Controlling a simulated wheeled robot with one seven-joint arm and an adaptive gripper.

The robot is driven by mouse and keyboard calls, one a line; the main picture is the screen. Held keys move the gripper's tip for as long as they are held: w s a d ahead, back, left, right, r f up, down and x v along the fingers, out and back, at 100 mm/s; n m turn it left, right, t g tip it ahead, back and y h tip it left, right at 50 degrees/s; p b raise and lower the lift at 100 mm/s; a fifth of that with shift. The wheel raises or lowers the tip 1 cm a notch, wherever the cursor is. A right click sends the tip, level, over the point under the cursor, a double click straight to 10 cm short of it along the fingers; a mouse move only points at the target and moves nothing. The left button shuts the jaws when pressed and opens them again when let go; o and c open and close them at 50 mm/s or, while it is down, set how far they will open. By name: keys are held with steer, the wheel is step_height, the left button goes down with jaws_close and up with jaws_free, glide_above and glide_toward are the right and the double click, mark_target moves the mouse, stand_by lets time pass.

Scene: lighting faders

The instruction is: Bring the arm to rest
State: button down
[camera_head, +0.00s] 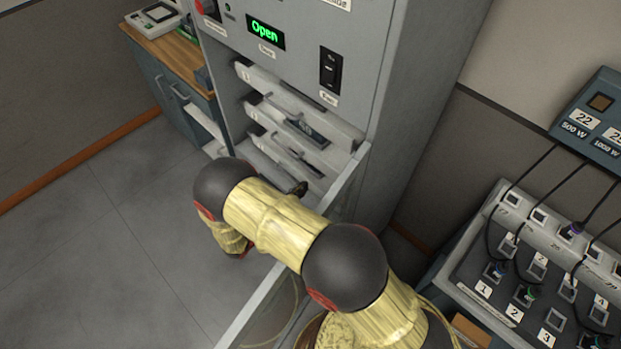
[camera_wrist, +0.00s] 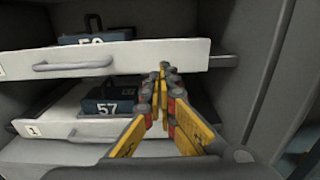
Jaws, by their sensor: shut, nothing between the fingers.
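My gripper (camera_wrist: 164,72) is shut and empty in the wrist view, its yellow and dark fingers together. Its tips show in front of the right part of the upper white drawer (camera_wrist: 190,50), inside the grey cabinet; I cannot tell whether they touch it. In the head view my yellow arm with dark joints reaches towards the cabinet's open lower bay, and the gripper is largely hidden behind the arm.
The grey cabinet (camera_head: 295,25) shows a green "Open" display (camera_head: 265,33). Its glass-panelled door (camera_head: 350,185) stands open beside my arm. A fader desk (camera_head: 470,270) with cables is at right. Floor (camera_head: 110,240) at left is clear.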

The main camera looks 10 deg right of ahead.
steer(key=shift+v, duration=2.75)
